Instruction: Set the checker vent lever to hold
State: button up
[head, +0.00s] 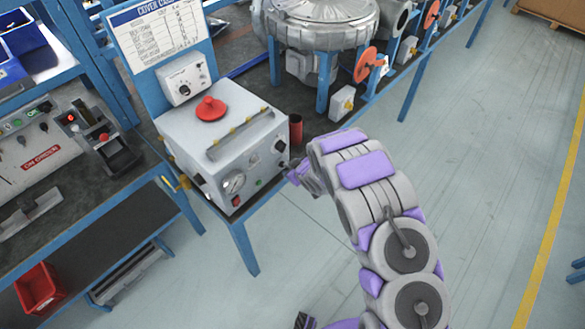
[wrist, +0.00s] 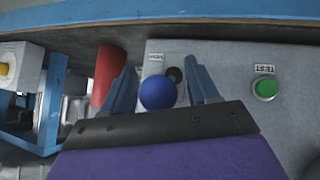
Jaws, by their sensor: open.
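The checker is a pale grey box (head: 190,130) on the blue-framed bench in the head view, with a red knob (head: 210,108) on top. In the wrist view its face (wrist: 225,60) shows a blue ball-ended lever (wrist: 158,93) in front of a dark round mount. A small label (wrist: 157,56) by the lever is too small to read surely. My gripper (wrist: 163,72) is open, with one finger on each side of the blue ball; contact cannot be told. In the head view my gripper (head: 300,173) is at the box's right front, and the lever cannot be made out.
A green button (wrist: 265,88) marked TEST sits right of the lever in the wrist view. A red cylinder (wrist: 108,75) stands close to the left finger; it also shows beside the checker in the head view (head: 296,132). Open floor (head: 480,150) lies to the right.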

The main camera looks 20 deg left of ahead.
jog(key=shift+d, duration=0.15)
jog(key=p+v, duration=0.2)
jog(key=v, duration=1.5)
jog(key=w+d+r+m+t+h, duration=0.1)
jog(key=d+r+m+h, duration=0.15)
jog(key=d, duration=0.35)
jog(key=w+d+r+m+h, duration=0.1)
jog(key=w+d+r+h, duration=0.1)
jog(key=d+r, duration=0.3)
jog(key=s+d+r+m+g+h+b, duration=0.1)
jog(key=s+d+r+m+h, duration=0.15)
jog(key=d, duration=0.45)
jog(key=s+d+r+m+g+h+b, duration=0.1)
jog(key=s+d+r+m, duration=0.1)
jog(key=s+d+r, duration=0.35)
jog(key=s+d+r+m+g, duration=0.1)
jog(key=s+r+m+g, duration=0.1)
jog(key=s, duration=0.8)
jog(key=s+d+r+m+g+b, duration=0.1)
jog(key=s+r+g, duration=0.1)
jog(key=s, duration=0.8)
jog(key=s+d+r+m+g+y, duration=0.1)
jog(key=s+d+r+m+g, duration=0.1)
jog(key=s, duration=0.7)
jog(key=shift+s+r+m+g, duration=0.3)
jog(key=shift+s+r+g, duration=0.15)
jog(key=shift+g, duration=0.15)
